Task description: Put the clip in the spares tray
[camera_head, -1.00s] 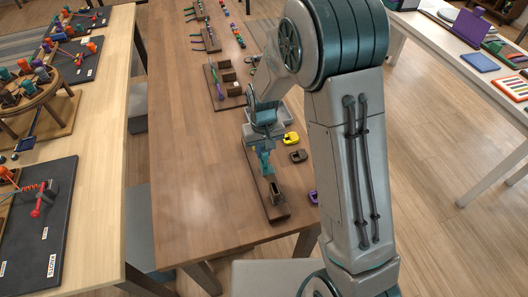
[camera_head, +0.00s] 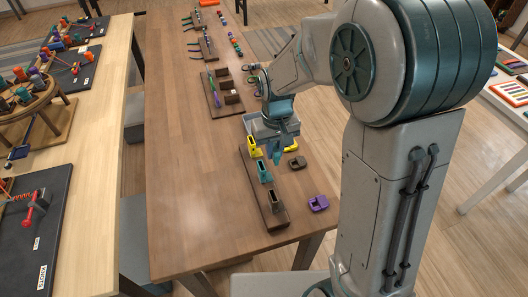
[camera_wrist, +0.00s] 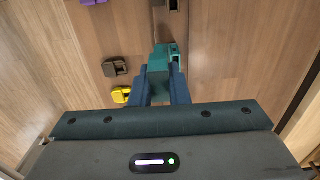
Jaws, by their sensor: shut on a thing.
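A teal clip (camera_wrist: 158,88) is between the fingers of my gripper (camera_wrist: 160,98) in the wrist view, and the jaws are shut on it. In the head view my gripper (camera_head: 276,154) is above the table, just right of a dark rail (camera_head: 285,221). The clip is hard to tell from the fingers there. The teal holder (camera_head: 264,172) on the rail also shows in the wrist view (camera_wrist: 174,53), just beyond the clip.
The rail also bears a yellow holder (camera_head: 252,147) and a brown holder (camera_head: 275,201). Loose yellow (camera_head: 291,146), brown (camera_head: 297,162) and purple (camera_head: 318,203) clips lie right of the rail. The table left of the rail is clear. Wooden boxes (camera_head: 231,97) stand farther back.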

